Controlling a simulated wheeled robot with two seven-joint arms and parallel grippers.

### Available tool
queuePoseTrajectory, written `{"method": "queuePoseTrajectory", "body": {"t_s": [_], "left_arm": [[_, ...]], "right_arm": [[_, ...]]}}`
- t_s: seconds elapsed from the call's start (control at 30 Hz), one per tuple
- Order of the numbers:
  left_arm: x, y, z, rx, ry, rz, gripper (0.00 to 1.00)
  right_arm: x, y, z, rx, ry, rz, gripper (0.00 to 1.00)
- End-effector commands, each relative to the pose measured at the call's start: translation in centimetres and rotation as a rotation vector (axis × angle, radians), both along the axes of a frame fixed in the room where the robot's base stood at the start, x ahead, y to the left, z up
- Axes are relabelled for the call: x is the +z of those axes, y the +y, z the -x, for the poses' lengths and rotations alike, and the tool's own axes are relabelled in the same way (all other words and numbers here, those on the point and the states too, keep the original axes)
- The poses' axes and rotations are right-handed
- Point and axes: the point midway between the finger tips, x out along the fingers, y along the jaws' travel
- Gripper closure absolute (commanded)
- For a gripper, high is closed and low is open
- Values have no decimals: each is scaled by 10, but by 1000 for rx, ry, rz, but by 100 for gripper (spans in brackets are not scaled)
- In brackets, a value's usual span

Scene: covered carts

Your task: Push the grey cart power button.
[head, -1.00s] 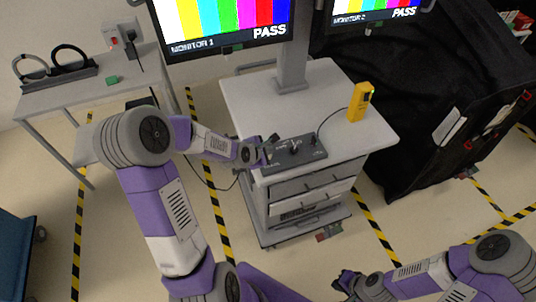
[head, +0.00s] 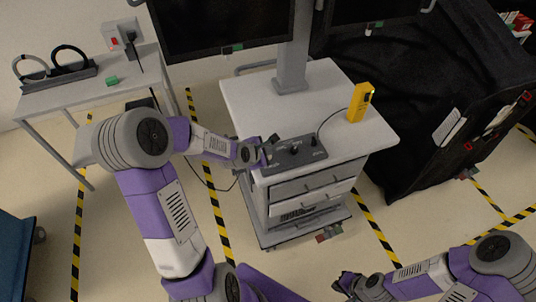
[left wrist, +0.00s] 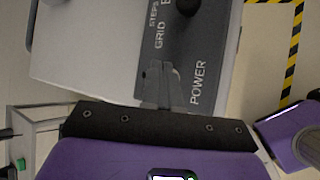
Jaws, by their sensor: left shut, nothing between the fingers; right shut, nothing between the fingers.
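The grey cart (head: 245,95) stands in the middle of the head view. A dark grey control panel (head: 312,153) with black knobs lies on its front edge. My left gripper (head: 270,150) is shut and empty, its tips at the panel's left end. In the left wrist view the shut fingers (left wrist: 155,85) are over the panel (left wrist: 205,60), beside the printed word POWER. The power button itself is not visible; the fingers may cover it. My right gripper (head: 343,283) is shut and empty, low in front of the cart, away from it.
Two dark monitors (head: 215,28) (head: 365,10) hang on the cart's post. A yellow handheld device (head: 358,104) stands on the cart's right side, cabled to the panel. A black covered cart (head: 420,110) is at right. A side table (head: 60,97) is at left.

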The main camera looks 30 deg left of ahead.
Motion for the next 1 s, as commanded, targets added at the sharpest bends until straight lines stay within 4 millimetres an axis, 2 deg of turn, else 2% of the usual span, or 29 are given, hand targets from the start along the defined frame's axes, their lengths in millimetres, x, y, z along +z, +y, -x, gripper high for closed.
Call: {"method": "queuePoseTrajectory", "body": {"t_s": [0.17, 0.73, 1.0], "left_arm": [[4, 0, 0, -1, -1, -1, 100], [60, 0, 0, -1, -2, -2, 100], [60, 0, 0, -1, -1, -1, 100]], "right_arm": [[3, 0, 0, 0, 0, 0, 100], [42, 0, 0, 0, 0, 0, 100], [42, 0, 0, 0, 0, 0, 100]]}}
